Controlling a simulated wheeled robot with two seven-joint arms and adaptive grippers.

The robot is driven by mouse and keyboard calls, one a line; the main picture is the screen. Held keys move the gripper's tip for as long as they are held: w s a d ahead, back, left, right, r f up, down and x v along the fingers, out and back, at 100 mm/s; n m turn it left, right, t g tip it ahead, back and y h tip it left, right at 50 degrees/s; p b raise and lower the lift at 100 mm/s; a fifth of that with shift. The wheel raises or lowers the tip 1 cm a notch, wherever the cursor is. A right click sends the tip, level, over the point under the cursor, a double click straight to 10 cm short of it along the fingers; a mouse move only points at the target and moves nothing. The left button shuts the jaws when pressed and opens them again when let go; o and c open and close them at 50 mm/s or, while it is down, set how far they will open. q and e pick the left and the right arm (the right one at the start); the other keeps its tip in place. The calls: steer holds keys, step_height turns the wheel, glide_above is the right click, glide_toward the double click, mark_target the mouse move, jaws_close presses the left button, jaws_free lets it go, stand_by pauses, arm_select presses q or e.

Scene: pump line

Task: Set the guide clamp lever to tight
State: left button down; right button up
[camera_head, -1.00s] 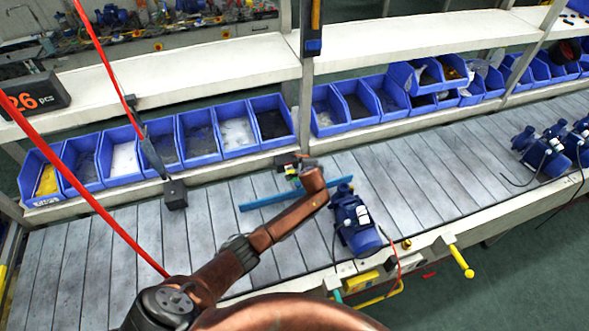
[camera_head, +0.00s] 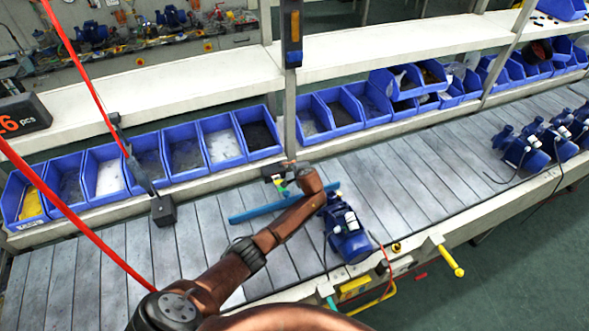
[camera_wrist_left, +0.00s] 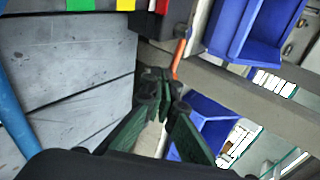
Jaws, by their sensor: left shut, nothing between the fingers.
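A dark clamp block (camera_head: 272,170) stands at the conveyor's back edge, behind the blue guide rail (camera_head: 255,212). In the left wrist view a strip with green, yellow and red patches (camera_wrist_left: 98,5) crosses the top. A thin orange-red rod (camera_wrist_left: 179,55), which looks like the clamp lever, lies just beyond my left gripper (camera_wrist_left: 160,82). The gripper's dark green fingers are shut and empty, with tips close to the rod; whether they touch it I cannot tell. In the head view my copper wrist hides most of the gripper. My right gripper is not in view.
A blue pump (camera_head: 346,232) stands on the conveyor right of my wrist, with more pumps (camera_head: 525,148) farther right. Blue bins (camera_head: 222,140) line the back. A dark hanging tool (camera_head: 160,205) and red cables are at left. A yellow-handled lever (camera_head: 452,262) projects from the front edge.

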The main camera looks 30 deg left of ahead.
arm_select(q)
steer(key=shift+s+a, duration=0.15)
steer(key=shift+a, duration=0.05)
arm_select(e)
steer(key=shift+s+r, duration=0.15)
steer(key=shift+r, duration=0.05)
arm_select(q)
steer(key=shift+d, duration=0.2)
steer(key=s+d+p, duration=0.2)
steer(key=d, duration=0.1)
steer(key=shift+s+d+f, duration=0.1)
steer(key=shift+s+f, duration=0.15)
steer(key=shift+f, duration=0.1)
steer(key=shift+s+d+r, duration=0.2)
steer(key=shift+s+r, duration=0.5)
steer(key=shift+r, duration=0.05)
steer(key=v, duration=0.5)
steer(key=d+v, duration=0.1)
steer(key=v, duration=0.1)
steer(key=shift+w+d+r, duration=0.1)
steer(key=shift+w+d, duration=0.1)
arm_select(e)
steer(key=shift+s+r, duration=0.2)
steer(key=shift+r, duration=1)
